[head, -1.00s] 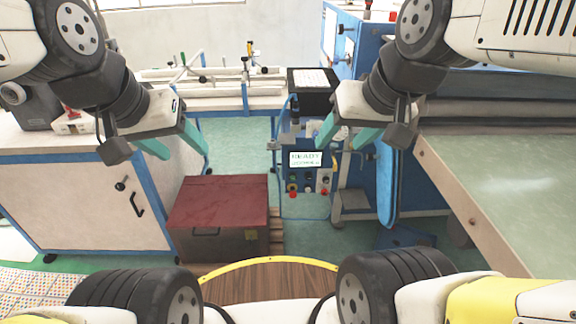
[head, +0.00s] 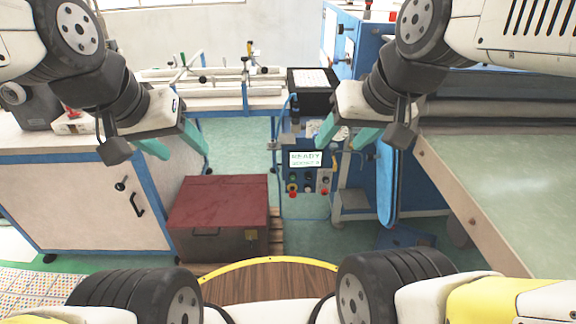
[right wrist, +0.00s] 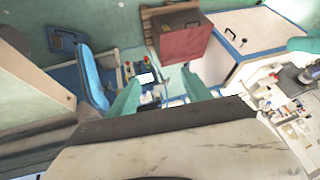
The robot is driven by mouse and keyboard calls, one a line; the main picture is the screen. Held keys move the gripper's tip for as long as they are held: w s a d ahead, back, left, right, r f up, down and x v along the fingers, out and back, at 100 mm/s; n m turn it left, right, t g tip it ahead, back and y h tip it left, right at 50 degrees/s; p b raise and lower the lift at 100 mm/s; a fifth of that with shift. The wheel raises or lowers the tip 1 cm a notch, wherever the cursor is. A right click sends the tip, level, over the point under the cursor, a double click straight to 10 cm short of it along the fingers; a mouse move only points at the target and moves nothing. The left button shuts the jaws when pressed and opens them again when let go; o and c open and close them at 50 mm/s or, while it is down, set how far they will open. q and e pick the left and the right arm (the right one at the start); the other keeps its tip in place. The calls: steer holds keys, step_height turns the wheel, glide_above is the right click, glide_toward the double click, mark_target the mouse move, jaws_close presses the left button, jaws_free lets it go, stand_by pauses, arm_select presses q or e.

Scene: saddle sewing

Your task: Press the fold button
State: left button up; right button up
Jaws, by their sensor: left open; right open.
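A blue control panel (head: 284,170) stands in the middle of the head view, with a lit screen (head: 305,159) reading READY. Several small buttons sit below the screen, including a red one (head: 293,195); their labels are too small to read, so I cannot tell which is the fold button. The panel also shows in the right wrist view, with its bright screen (right wrist: 145,79). My right gripper (head: 346,140) is open and empty, above and to the right of the screen in the head view, apart from the buttons. My left gripper (head: 180,147) is open and empty, well left of the panel.
A dark red-topped box (head: 220,202) stands on the floor left of the panel. A white cabinet (head: 75,205) is at the left. A blue padded board (head: 387,185) and a large table (head: 500,180) lie to the right. A round wooden top (head: 268,284) is in front.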

jaws_close()
stand_by(1.7)
